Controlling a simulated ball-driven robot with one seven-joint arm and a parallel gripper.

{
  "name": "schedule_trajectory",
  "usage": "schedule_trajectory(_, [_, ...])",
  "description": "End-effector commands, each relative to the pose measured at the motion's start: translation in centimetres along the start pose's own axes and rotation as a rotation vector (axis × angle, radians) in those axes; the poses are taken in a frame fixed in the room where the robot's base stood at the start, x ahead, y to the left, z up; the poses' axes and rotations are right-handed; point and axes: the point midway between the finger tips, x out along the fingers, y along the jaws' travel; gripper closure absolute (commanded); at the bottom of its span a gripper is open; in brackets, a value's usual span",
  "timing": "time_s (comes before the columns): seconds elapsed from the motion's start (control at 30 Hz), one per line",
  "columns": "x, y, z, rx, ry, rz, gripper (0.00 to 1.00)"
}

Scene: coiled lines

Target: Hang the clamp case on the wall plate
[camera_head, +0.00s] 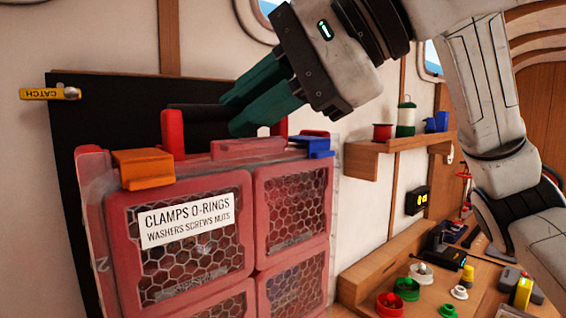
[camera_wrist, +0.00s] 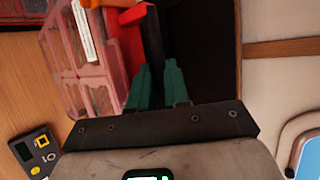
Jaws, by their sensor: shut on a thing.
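The clamp case (camera_head: 150,215) is a translucent red box with mesh-patterned lids and a white label reading "CLAMPS O-RINGS". It stands upright in front of the black wall plate (camera_head: 85,130); whether it touches the plate I cannot tell. Its handle has red posts (camera_head: 172,133) and a dark bar (camera_head: 200,112). My gripper (camera_head: 243,108), with teal fingers, is shut on the handle from above. In the wrist view the case (camera_wrist: 75,60) is at the left, and the dark bar (camera_wrist: 153,38) runs between the fingers (camera_wrist: 157,72). The case's lower edge is out of view.
A yellow catch (camera_head: 50,93) sticks out at the plate's upper left. A wooden shelf (camera_head: 390,147) with a lantern (camera_head: 405,118) is on the wall to the right. A workbench (camera_head: 375,270) with several coloured cups is at the lower right.

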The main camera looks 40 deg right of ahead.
Motion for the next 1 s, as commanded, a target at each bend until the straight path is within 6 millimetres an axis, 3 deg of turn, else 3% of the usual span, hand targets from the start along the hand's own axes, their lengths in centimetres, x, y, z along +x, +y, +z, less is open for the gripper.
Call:
schedule_trajectory(0.03, [-0.2, -1.1, 0.2, 0.001, -0.002, -0.007, 1.0])
schedule_trajectory(0.2, [-0.2, -2.4, 0.3, 0.001, -0.001, -0.009, 1.0])
schedule_trajectory(1.0, [2.1, -4.2, -0.6, 0.002, -0.002, -0.009, 1.0])
